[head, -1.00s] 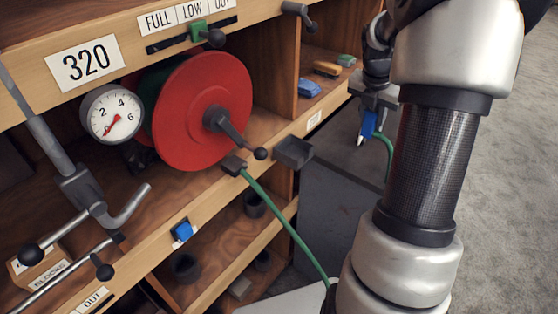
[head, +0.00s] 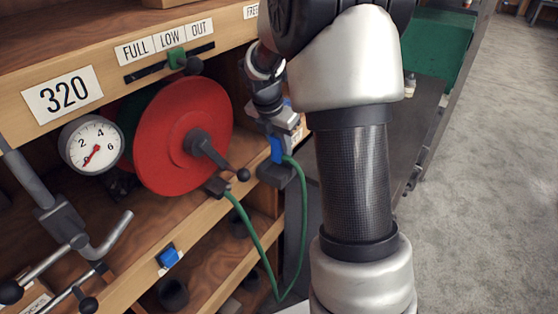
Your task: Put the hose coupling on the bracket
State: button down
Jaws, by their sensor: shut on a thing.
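The hose coupling (head: 277,152) is blue, with a green hose (head: 304,220) running from it in a loop to a dark fitting (head: 217,187) on the shelf front. My gripper (head: 277,136) is shut on the coupling and points downward. The bracket looks to be the dark block (head: 271,177) on the shelf's front edge, right of the fitting. The coupling's lower end appears just above the bracket and partly overlaps it in the picture. I cannot tell whether they touch.
A red reel (head: 183,135) with a crank stands left of my gripper, beside a gauge (head: 91,145). A blue piece (head: 169,257) sits on the lower shelf edge. My arm hides part of the bench. Grey floor (head: 480,220) is open at right.

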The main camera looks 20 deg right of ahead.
notch_tip(320, 180, down, 4)
jog(key=shift+f, duration=0.2)
jog(key=shift+w+a+f, duration=0.1)
jog(key=shift+a+f, duration=0.05)
jog(key=shift+f, duration=0.35)
jog(key=shift+f, duration=0.2)
jog(key=c, duration=1.7)
grip_release()
